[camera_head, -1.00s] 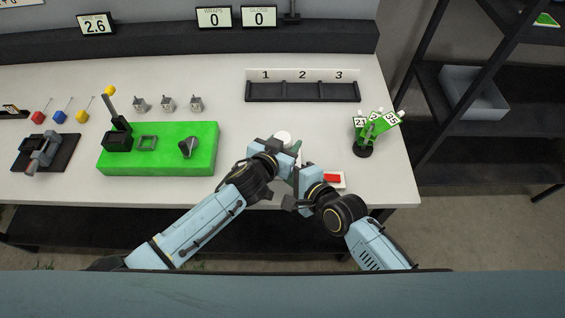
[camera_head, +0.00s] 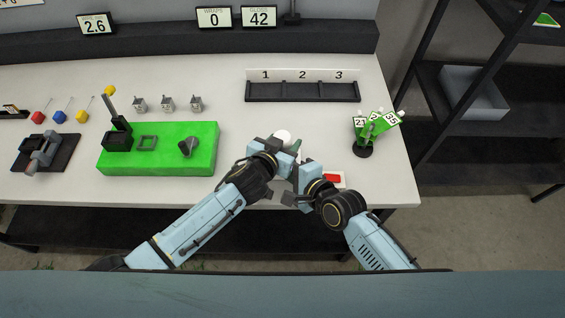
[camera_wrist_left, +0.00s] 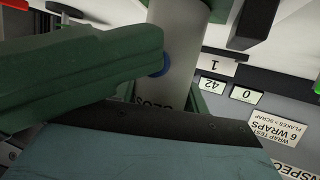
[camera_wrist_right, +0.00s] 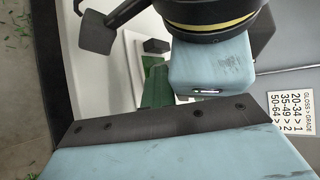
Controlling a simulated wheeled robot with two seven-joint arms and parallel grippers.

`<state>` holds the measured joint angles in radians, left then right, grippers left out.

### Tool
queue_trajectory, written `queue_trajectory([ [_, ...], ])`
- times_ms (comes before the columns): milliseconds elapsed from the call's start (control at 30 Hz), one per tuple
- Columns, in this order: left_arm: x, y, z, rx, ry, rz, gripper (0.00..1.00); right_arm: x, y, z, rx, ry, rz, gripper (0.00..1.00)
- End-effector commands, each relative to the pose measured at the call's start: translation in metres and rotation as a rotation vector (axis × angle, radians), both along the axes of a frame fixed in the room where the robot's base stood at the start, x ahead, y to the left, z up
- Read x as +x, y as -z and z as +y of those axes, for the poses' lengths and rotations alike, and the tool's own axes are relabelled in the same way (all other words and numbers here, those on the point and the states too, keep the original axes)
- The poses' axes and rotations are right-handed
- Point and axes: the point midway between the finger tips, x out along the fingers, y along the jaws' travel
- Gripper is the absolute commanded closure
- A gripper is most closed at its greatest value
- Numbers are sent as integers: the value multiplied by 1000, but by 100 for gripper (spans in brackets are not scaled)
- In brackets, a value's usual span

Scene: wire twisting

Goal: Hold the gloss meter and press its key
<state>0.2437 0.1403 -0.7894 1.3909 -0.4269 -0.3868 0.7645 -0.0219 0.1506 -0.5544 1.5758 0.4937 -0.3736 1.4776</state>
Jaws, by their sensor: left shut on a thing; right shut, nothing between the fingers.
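The gloss meter shows in the left wrist view as a grey cylinder (camera_wrist_left: 180,45) with dark lettering, partly hidden by a green finger. A blue round key (camera_wrist_left: 160,66) sticks out at its side beside that finger. In the head view the meter's white round top (camera_head: 283,136) shows just beyond my left gripper (camera_head: 289,156). My left gripper is shut on the meter, near the table's front edge. My right gripper (camera_head: 297,173) is shut and empty, close beside the left one. Its fingertips are mostly hidden, so I cannot tell whether they touch the key.
The gloss display (camera_head: 259,17) reads 42. A black tray (camera_head: 302,92) with slots 1, 2 and 3 lies behind. A green fixture block (camera_head: 205,158) is at left. A stand with numbered green tags (camera_head: 366,137) and a red-topped pad (camera_head: 332,178) are at right.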

Motion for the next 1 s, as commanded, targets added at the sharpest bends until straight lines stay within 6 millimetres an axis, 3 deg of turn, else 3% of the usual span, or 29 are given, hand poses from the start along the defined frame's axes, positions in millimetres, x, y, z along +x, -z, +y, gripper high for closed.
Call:
queue_trajectory([
  [33, -5, 5, -2, 4, 6, 8, 85, 7, -7, -1, 8, 7, -17, 100],
  [667, -6, 7, -2, 7, 8, 13, 85, 8, -9, -1, 11, 10, -22, 100],
  [1000, -6, 8, 0, 12, 4, 14, 85, -10, -11, 1, 14, 7, -20, 100],
])
